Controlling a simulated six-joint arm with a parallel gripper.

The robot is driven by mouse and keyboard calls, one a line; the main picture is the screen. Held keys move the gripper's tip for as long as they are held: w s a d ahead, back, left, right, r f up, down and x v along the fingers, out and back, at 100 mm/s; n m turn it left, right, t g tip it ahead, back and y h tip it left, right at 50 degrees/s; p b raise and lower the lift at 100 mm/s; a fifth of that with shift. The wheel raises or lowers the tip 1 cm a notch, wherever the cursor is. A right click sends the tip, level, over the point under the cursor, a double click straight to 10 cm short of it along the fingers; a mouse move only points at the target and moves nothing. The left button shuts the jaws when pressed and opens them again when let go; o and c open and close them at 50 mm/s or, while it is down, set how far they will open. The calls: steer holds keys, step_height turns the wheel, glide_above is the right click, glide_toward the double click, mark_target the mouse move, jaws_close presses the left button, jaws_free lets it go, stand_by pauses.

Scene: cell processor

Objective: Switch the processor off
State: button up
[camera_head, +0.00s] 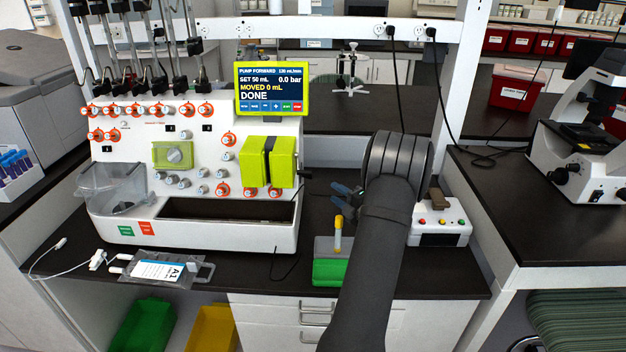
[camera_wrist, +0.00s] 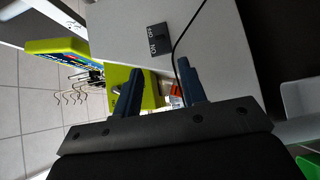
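The processor (camera_head: 225,130) is a white machine with orange-ringed knobs, standing on the dark bench at left. Its yellow-framed screen (camera_head: 271,88) is lit and reads "PUMP FORWARD", "SET 50 mL", "MOVED 0 mL" and "DONE". In the wrist view, a small dark plate (camera_wrist: 158,38) with white lettering, seemingly ON and OFF, sits on a pale side panel (camera_wrist: 215,45). Its switch position cannot be told. My gripper (camera_wrist: 160,68) has its two blue fingers apart with nothing held, and the plate lies beyond the fingertips. In the head view my gripper (camera_head: 343,193) is right of the processor, partly hidden by my arm.
A green rack (camera_head: 331,272) with a yellow-capped tube stands near the bench front. A white button box (camera_head: 438,222) is right of my arm. A bag labelled A1 (camera_head: 160,270) lies in front of the processor. A dark cable (camera_wrist: 182,45) runs close to my fingers.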

steer(key=x, duration=1.2)
steer(key=shift+w, duration=0.1)
jaws_close()
